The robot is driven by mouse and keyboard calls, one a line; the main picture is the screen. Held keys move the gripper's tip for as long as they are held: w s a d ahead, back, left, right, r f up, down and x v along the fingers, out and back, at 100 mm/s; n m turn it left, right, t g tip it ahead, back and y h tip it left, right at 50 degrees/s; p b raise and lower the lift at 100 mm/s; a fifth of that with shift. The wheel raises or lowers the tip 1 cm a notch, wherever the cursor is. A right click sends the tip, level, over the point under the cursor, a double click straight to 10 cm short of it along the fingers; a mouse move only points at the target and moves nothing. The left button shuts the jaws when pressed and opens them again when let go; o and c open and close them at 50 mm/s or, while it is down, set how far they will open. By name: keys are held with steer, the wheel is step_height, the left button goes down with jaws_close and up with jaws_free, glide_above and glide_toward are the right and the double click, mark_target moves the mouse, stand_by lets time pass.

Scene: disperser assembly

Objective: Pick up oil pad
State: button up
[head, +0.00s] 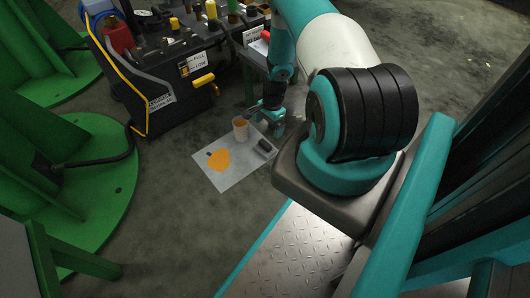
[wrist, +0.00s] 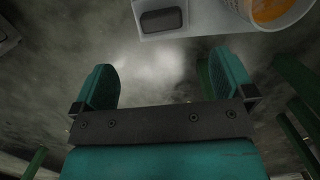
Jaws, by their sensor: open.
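A flat white sheet (head: 244,157) lies on the floor with an orange patch (head: 219,161) on it. A small dark grey block (head: 264,146) sits near the sheet's right edge. I cannot tell for sure whether the oil pad is the white sheet or the dark block. My gripper (head: 267,116) is low, just behind the sheet's far right side. In the wrist view my gripper (wrist: 164,76) is open, with nothing between its fingers. Beyond the fingertips are the dark block (wrist: 162,20) and the sheet's edge (wrist: 205,20).
A white cup (head: 240,130) with orange contents stands at the sheet's far edge; it also shows in the wrist view (wrist: 287,22), top right. A black machine (head: 155,92) stands to the left. A green round base (head: 85,185) is at lower left. Floor in front of the sheet is clear.

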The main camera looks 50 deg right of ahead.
mark_target(265, 143)
steer(key=f+b, duration=0.1)
steer(key=f, duration=0.1)
steer(key=f+b, duration=0.1)
steer(key=f, duration=0.2)
steer(key=a+f+b, duration=0.1)
steer(key=f, duration=0.1)
steer(key=shift+w+a+f, duration=0.1)
steer(key=shift+w+f, duration=0.05)
steer(key=shift+f, duration=0.2)
steer(key=f+b, duration=0.4)
steer(key=f, duration=0.1)
steer(key=shift+w+a+b, duration=0.15)
steer(key=shift+a+b, duration=0.2)
steer(key=shift+r, duration=0.1)
steer(key=c, duration=0.6)
